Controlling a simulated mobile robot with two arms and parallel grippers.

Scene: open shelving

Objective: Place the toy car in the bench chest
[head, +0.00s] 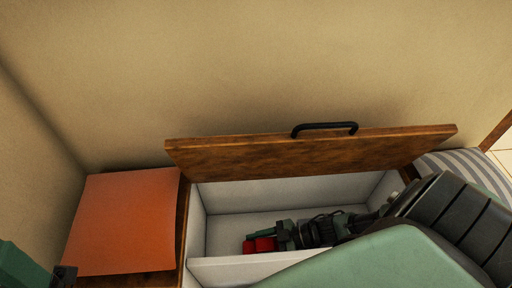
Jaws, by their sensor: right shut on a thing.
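The bench chest (212,262) stands open at the bottom centre, its wooden lid (310,155) raised, with white inner walls. My right gripper (272,242) reaches into the chest from the right. It is shut on a small red thing, seemingly the toy car (259,245), and holds it inside the chest opening. The gripper covers part of the car, and I cannot tell whether the car touches the chest floor. A dark end of my left arm (65,275) shows at the lower left corner; its fingers cannot be made out.
An orange cushion or panel (122,220) lies on the bench left of the chest. A striped cushion (465,165) lies on the right. The lid carries a black handle (325,127). A bare wall rises behind. The chest's left inside is clear.

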